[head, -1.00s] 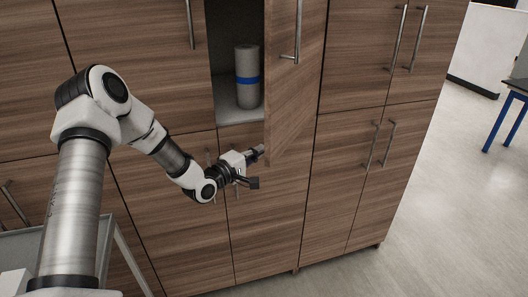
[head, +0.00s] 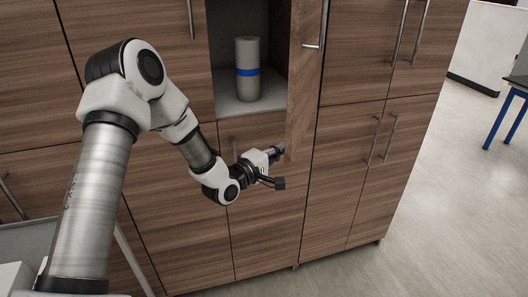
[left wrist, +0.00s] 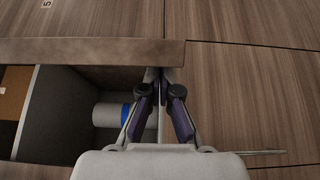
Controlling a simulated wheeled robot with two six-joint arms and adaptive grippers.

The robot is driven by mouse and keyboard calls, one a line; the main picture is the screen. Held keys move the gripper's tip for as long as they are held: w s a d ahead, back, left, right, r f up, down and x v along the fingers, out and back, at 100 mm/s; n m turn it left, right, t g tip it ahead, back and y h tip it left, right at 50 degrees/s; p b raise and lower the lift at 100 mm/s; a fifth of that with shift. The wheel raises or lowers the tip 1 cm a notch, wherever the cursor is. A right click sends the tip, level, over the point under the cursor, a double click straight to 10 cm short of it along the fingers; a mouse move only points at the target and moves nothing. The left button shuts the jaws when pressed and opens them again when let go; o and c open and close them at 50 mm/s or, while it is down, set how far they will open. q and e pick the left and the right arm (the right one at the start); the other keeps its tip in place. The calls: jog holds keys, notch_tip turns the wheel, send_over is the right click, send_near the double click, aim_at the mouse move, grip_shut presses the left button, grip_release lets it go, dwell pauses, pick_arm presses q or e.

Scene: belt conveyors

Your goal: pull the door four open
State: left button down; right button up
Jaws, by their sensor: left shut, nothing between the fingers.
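The wooden door (head: 304,95) stands swung far out from its cabinet opening and is seen nearly edge-on, its metal handle (head: 312,46) sticking out to the right. It also shows in the left wrist view as a brown board (left wrist: 90,50) across the top. My left gripper (head: 280,149) is shut and empty at the lower end of the door, by its inner side. Its fingertips (left wrist: 161,78) are close to the board; I cannot tell whether they touch. No number is readable on this door in the head view. My right gripper is not in view.
A grey cylinder with a blue band (head: 247,70) stands inside the open compartment (head: 232,106). Closed cabinet doors with bar handles (head: 375,140) flank it on both sides. Free floor (head: 450,190) lies to the right, with a blue-legged table (head: 512,112) beyond.

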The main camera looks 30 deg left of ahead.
pick_arm(q)
jog(key=w+d+b, duration=0.2)
jog(key=w+d, duration=0.2)
jog(key=d, duration=0.5)
jog(key=w+d+b, duration=0.2)
jog(key=w+d, duration=0.2)
jog(key=d, duration=0.6)
jog(key=shift+w+b, duration=0.25)
jog(key=shift+b, duration=0.15)
